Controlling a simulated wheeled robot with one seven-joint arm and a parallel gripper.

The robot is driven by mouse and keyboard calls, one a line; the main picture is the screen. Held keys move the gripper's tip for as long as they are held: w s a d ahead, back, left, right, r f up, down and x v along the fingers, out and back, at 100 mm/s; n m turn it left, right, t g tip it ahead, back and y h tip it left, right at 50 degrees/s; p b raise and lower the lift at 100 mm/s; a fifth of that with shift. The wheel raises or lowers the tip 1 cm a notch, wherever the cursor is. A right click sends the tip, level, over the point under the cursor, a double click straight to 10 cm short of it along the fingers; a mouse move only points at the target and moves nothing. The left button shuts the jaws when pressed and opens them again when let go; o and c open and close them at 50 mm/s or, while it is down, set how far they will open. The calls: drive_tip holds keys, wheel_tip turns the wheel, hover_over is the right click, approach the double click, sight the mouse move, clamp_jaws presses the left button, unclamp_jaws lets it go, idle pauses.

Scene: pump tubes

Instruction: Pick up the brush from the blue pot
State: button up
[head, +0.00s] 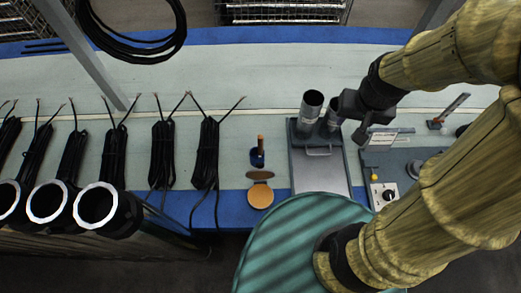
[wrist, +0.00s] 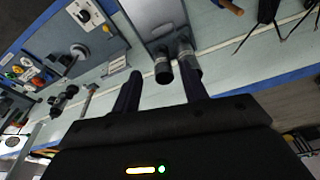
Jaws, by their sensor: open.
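The blue pot (head: 257,159) stands on the light bench top, left of the grey metal plate in the head view. The brush (head: 260,143) is upright in it, with its brown handle showing and its lower end hidden in the pot. In the wrist view, a brown handle (wrist: 231,7) that looks like the brush shows at the top edge. My gripper (head: 355,128) is open and empty, above the bench to the right of the pot and apart from it. Its two fingers (wrist: 161,92) show in the wrist view, pointing toward the metal tubes.
Two metal tubes (head: 312,103) stand on the grey plate (head: 323,176) between my gripper and the pot. A tan round disc (head: 260,196) lies in front of the pot. Bundled black cables (head: 206,155) lie to its left. A control panel (head: 390,190) is at right.

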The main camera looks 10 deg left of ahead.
drive_tip(key=w+a+f+n+g+b, duration=0.1)
drive_tip(key=w+a+f+b, duration=0.2)
drive_tip(key=a+f, duration=0.3)
drive_tip(key=w+a+f+n+g+b, duration=0.1)
drive_tip(key=w+a+f+b, duration=0.2)
drive_tip(key=a, duration=0.4)
drive_tip(key=b, duration=0.4)
hover_over(260, 137)
wheel_tip(260, 137, down, 5)
drive_tip(key=shift+f+n, duration=0.15)
drive_tip(key=shift+n, duration=0.15)
wheel_tip(260, 137, down, 12)
drive_tip(key=shift+f, duration=0.15)
drive_tip(key=shift+f, duration=0.1)
wheel_tip(260, 137, down, 5)
drive_tip(key=shift+w+p, duration=0.1)
drive_tip(key=shift+p, duration=0.2)
